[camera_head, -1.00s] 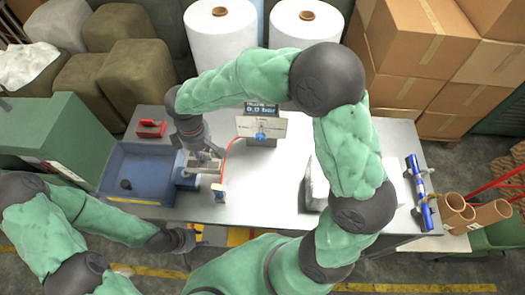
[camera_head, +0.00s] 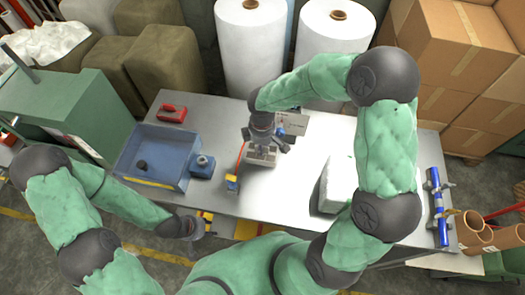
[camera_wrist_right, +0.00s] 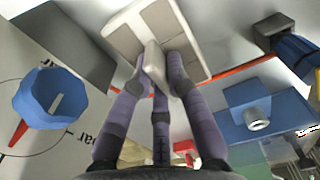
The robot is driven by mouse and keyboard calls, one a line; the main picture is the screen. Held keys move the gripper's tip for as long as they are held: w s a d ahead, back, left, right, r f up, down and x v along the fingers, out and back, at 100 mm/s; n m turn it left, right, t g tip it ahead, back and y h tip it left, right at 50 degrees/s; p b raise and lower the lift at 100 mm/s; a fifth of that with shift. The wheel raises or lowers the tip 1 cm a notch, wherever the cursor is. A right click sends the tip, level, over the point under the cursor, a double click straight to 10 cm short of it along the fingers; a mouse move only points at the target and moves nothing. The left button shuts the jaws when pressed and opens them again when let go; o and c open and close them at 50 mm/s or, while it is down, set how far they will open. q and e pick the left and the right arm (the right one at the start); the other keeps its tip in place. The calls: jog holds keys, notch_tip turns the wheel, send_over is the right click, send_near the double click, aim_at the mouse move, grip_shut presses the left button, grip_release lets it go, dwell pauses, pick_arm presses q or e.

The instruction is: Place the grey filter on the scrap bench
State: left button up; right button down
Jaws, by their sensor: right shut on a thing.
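My right gripper (camera_head: 264,147) is shut on a light grey block with square panels, which I take to be the grey filter (camera_head: 261,158). It holds the filter over the middle of the grey table. In the right wrist view the filter (camera_wrist_right: 180,30) sits between the purple-grey fingers (camera_wrist_right: 157,80), and they cover part of it. My left gripper (camera_head: 203,228) is low at the table's front edge, beside a yellow thing; its jaws are too small to read. I cannot tell for sure which surface is the scrap bench.
The blue tray (camera_head: 130,169) with a dark round thing and the blue fixture (camera_head: 202,165) stand left. A gauge panel with a blue knob (camera_wrist_right: 50,98) is close to my right gripper. A white block (camera_head: 336,190) lies right. Cardboard tubes (camera_head: 470,228) stand far right.

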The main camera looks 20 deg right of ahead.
notch_tip(320, 180, down, 3)
jog(key=shift+d+f, duration=0.1)
jog(key=shift+f, duration=0.1)
jog(key=shift+b, duration=0.3)
jog(key=shift+f, duration=0.1)
jog(key=c, duration=1.2)
grip_release()
jog(key=shift+r, duration=0.35)
notch_tip(320, 180, up, 12)
jog(key=shift+f+p, duration=0.15)
jog(key=shift+p, duration=0.9)
